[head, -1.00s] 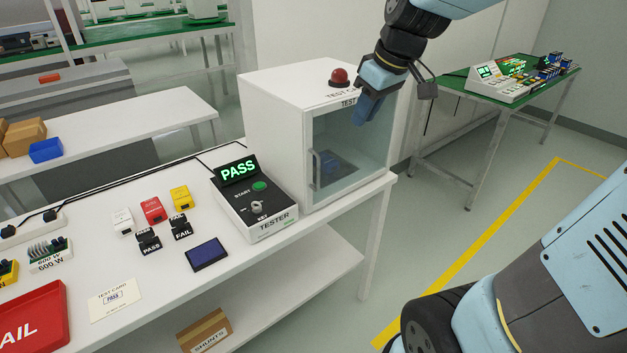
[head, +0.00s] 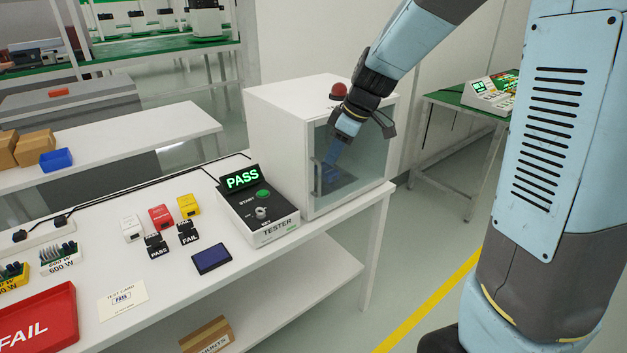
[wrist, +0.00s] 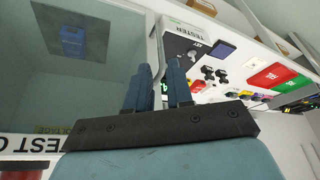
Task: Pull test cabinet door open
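The white test cabinet (head: 275,140) stands at the right end of the bench. Its glass door (head: 372,150) looks closed, with an upright handle (head: 316,176) on the left edge. A dark blue unit (head: 337,180) shows through the glass. My gripper (head: 332,160) points down in front of the door, near the handle's upper part.
The tester (head: 258,210), reading PASS, sits just left of the cabinet. A red lamp (head: 338,91) is on the cabinet top, close to my wrist. A blue device (head: 212,258) and a red FAIL tray (head: 38,322) lie on the bench. Open floor is at the right.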

